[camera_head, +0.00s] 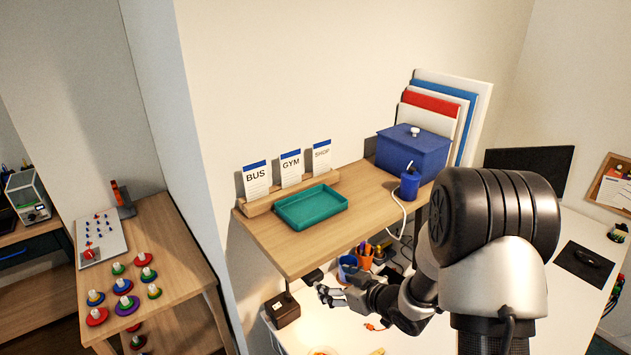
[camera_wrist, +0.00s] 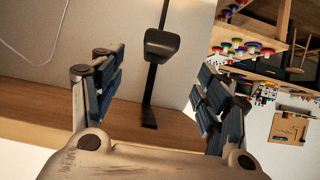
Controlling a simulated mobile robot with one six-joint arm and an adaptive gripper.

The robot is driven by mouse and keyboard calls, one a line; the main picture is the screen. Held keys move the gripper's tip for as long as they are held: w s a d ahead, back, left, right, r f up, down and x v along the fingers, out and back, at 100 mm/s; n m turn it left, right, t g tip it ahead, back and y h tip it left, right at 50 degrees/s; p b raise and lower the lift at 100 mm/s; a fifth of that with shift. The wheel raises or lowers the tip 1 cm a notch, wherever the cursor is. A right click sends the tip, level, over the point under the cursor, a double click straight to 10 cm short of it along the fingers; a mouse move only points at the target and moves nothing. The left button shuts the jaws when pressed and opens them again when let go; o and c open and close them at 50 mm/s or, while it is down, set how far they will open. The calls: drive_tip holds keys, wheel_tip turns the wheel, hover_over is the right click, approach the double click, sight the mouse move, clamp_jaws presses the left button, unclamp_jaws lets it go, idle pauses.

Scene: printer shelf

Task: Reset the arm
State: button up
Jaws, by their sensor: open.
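My gripper (camera_head: 327,292) is low in the head view, just below the front edge of the wooden shelf and above the white desk. My arm reaches to it from the right. In the wrist view, my gripper (camera_wrist: 158,75) has its two fingers spread wide at left and right. Nothing is held between them. A black stand with a dark rounded head (camera_wrist: 162,45) shows beyond the gap between the fingers; I cannot tell how far off it is.
The wooden shelf (camera_head: 262,228) bears a teal tray (camera_head: 311,207), cards in a wooden holder, a blue box (camera_head: 412,153) and a blue cup (camera_head: 409,185). Below, a dark brown box (camera_head: 282,309) and a pen cup (camera_head: 347,266) stand near my gripper. A side table with colored pieces is at left.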

drive_tip(key=s+d+r+m+g+h+b, duration=0.1)
drive_tip(key=s+d+r+m+h+b, duration=0.3)
drive_tip(key=s+d+r+h+b, duration=0.5)
drive_tip(key=s+a+f+m+g+b, duration=0.1)
drive_tip(key=s+b, duration=0.1)
drive_tip(key=s, duration=0.6)
drive_tip(key=s+a+f+m+g+y+b, duration=0.1)
drive_tip(key=s+b, duration=0.1)
drive_tip(key=s, duration=0.6)
drive_tip(key=s+a+f+g+y+b, duration=0.1)
drive_tip(key=s+g+b, duration=0.1)
drive_tip(key=s, duration=0.6)
drive_tip(key=shift+s+a+m, duration=0.3)
drive_tip(key=shift+a+m, duration=0.05)
drive_tip(key=shift+m, duration=0.05)
drive_tip(key=shift+c, duration=0.4)
